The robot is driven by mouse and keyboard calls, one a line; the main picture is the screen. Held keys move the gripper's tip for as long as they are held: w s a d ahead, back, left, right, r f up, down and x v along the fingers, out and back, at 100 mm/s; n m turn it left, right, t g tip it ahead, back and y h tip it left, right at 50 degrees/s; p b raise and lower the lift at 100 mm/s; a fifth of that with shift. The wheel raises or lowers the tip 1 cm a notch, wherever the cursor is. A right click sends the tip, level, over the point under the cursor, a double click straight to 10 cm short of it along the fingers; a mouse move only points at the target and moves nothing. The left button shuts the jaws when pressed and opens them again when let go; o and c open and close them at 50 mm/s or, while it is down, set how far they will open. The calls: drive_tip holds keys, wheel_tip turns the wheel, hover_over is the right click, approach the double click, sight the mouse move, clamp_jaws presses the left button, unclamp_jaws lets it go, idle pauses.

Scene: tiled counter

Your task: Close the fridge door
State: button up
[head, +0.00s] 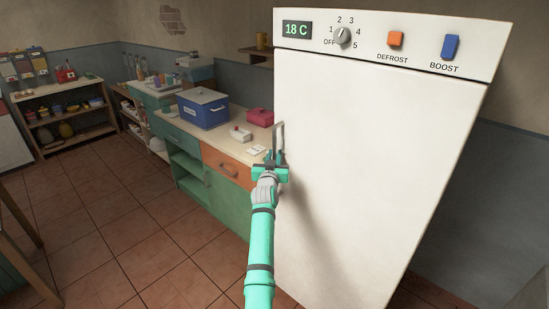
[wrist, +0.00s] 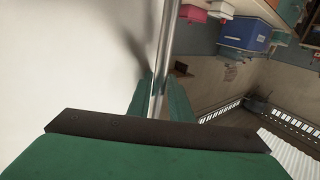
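The white fridge door (head: 370,170) fills the right half of the head view, below the control panel. It looks about flush with the panel, but I cannot tell whether a gap is left. Its metal bar handle (head: 281,135) stands upright at the door's left edge. My gripper (head: 271,158) is at the lower part of this handle. The white door face (wrist: 70,60) lies left of the bar.
A counter (head: 222,146) with an orange drawer (head: 227,166) runs left of the fridge. A blue box (head: 203,110) and a red container (head: 260,117) stand on it. A wooden table edge (head: 18,215) is at far left. The tiled floor (head: 130,220) between is clear.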

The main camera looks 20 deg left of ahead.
drive_tip(key=shift+w+d+r, duration=0.1)
drive_tip(key=shift+w+d, duration=0.05)
drive_tip(key=shift+d, duration=0.5)
drive_tip(key=a+v, duration=0.1)
drive_tip(key=v, duration=0.9)
drive_tip(key=shift+s, duration=0.5)
drive_tip(key=shift+f, duration=0.2)
